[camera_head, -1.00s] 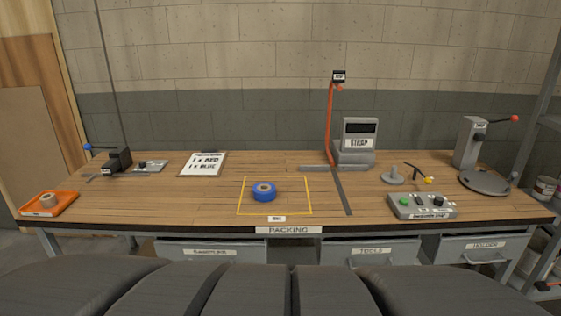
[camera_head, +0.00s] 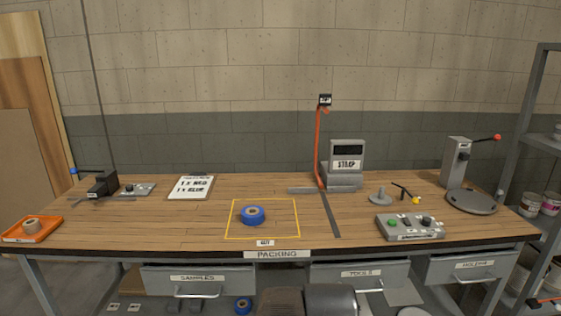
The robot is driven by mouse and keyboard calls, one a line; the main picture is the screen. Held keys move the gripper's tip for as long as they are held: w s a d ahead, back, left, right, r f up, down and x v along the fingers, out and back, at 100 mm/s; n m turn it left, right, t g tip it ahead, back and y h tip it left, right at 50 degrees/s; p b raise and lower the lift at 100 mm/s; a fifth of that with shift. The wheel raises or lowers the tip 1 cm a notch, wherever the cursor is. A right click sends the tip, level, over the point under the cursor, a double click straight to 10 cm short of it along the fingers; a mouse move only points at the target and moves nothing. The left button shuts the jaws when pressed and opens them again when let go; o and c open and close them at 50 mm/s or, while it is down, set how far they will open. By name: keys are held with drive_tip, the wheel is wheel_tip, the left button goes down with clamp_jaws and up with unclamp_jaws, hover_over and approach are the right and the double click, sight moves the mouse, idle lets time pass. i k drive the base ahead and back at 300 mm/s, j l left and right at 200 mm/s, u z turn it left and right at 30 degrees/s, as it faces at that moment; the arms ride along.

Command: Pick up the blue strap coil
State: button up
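A second blue coil (camera_head: 243,306) shows on the level under the bench, cut off by the bottom edge of the view. I cannot tell from their looks which one is the strap coil. My gripper is not in view; dark parts at the bottom middle seem to be my own arm.
An orange tray (camera_head: 18,237) with a tan roll is at the left end. A clipboard (camera_head: 190,187), strap machine (camera_head: 345,165), button box (camera_head: 410,228) and round-based press (camera_head: 470,202) stand around the square. Drawers (camera_head: 198,279) hang below. The bench around the coil is clear.

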sight(251, 215)
drive_tip(key=i+j+z, duration=0.95)
drive_tip(key=i, duration=0.25)
drive_tip(key=j, duration=0.1)
